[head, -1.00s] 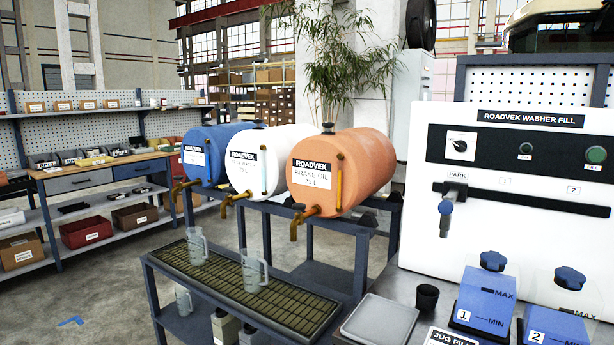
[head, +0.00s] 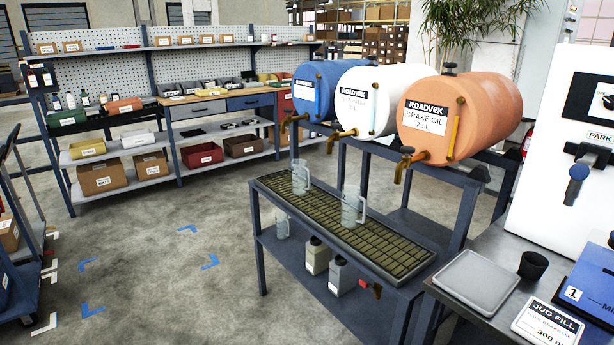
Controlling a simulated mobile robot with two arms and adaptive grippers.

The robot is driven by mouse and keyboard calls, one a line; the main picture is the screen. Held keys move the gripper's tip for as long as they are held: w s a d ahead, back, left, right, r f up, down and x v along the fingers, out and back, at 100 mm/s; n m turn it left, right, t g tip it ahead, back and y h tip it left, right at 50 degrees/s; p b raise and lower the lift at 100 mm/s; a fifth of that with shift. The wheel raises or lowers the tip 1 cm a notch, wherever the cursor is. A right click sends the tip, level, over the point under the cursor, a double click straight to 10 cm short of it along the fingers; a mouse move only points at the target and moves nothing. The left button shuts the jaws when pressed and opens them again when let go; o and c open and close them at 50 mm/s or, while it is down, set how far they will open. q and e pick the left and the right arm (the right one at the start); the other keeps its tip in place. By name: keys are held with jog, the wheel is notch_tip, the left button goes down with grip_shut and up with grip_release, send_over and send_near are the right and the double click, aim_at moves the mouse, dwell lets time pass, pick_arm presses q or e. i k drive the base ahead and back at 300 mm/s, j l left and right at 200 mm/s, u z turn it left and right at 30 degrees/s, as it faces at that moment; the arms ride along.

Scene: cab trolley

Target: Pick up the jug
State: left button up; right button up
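A clear vessel (head: 282,224) sits on the shelf beneath, partly hidden by the tray. No gripper touches any of them. Neither of my grippers is in view.
The slatted tray (head: 400,262) has bare room at its near right end. Blue, white and orange drums (head: 470,115) stand behind it. The bench at right holds a grey tray (head: 478,279), a black cup (head: 533,264) and a jug fill card (head: 547,328).

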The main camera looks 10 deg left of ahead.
aim_at(301, 175)
jog(key=i+j+z, duration=0.25)
jog(key=i, duration=0.25)
jog(key=i+j+z, duration=0.25)
jog(key=i, duration=0.3)
